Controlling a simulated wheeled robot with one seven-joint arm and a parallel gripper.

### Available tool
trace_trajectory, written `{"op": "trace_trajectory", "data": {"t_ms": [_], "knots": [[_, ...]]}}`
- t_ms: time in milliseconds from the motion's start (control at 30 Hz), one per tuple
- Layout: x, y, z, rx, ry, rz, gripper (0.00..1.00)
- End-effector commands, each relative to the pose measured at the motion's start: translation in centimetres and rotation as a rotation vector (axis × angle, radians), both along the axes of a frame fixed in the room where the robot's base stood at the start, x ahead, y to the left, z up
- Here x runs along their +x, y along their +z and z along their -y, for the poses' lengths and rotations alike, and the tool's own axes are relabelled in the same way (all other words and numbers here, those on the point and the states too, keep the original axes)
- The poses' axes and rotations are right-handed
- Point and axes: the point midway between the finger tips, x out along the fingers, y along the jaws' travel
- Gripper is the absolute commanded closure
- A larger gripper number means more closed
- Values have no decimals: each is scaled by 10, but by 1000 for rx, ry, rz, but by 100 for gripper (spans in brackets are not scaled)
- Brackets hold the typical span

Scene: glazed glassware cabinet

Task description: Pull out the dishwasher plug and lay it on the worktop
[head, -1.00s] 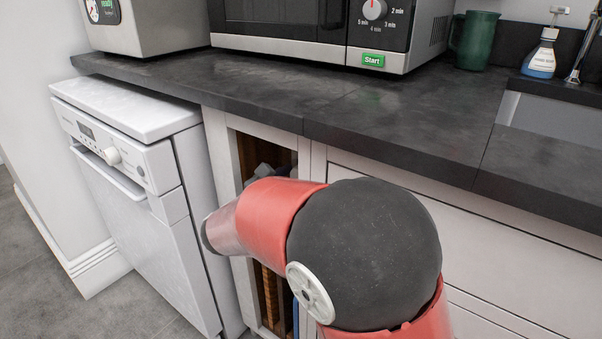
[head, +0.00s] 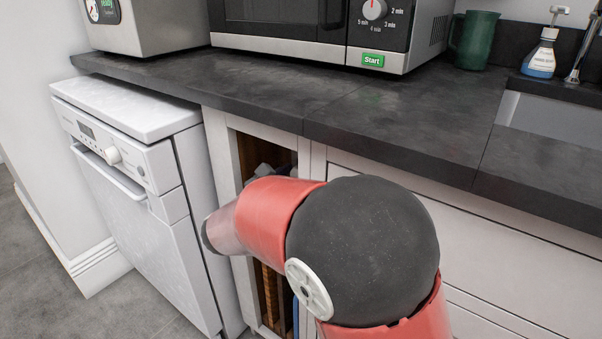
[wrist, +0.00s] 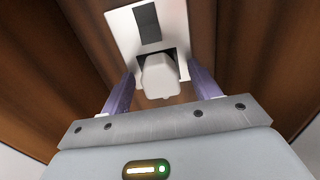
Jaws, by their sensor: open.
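In the wrist view a white plug (wrist: 158,76) sits in a white socket plate (wrist: 128,32) on the back of a brown wooden cupboard. My gripper (wrist: 160,82) is open, with one purple finger on each side of the plug. I cannot tell whether the fingers touch it. In the head view my arm reaches into the open cupboard compartment, and the gripper and plug are hidden. The white dishwasher (head: 150,190) stands at the left. The dark worktop (head: 270,95) runs above the compartment.
A microwave (head: 300,30) and a grey appliance (head: 165,25) stand at the back of the worktop. A green mug (head: 473,40), a soap bottle (head: 541,55) and a sink (head: 555,120) are at the right. The worktop's front middle is clear. The compartment's frame (head: 222,150) is close around my arm.

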Motion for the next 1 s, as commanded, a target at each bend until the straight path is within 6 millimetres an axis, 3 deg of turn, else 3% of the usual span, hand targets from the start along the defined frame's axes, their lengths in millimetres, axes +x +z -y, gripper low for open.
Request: {"op": "trace_trajectory", "data": {"t_ms": [567, 1000], "knots": [[0, 0, 0, 0, 0, 0, 38], [0, 0, 0, 0, 0, 0, 93]]}}
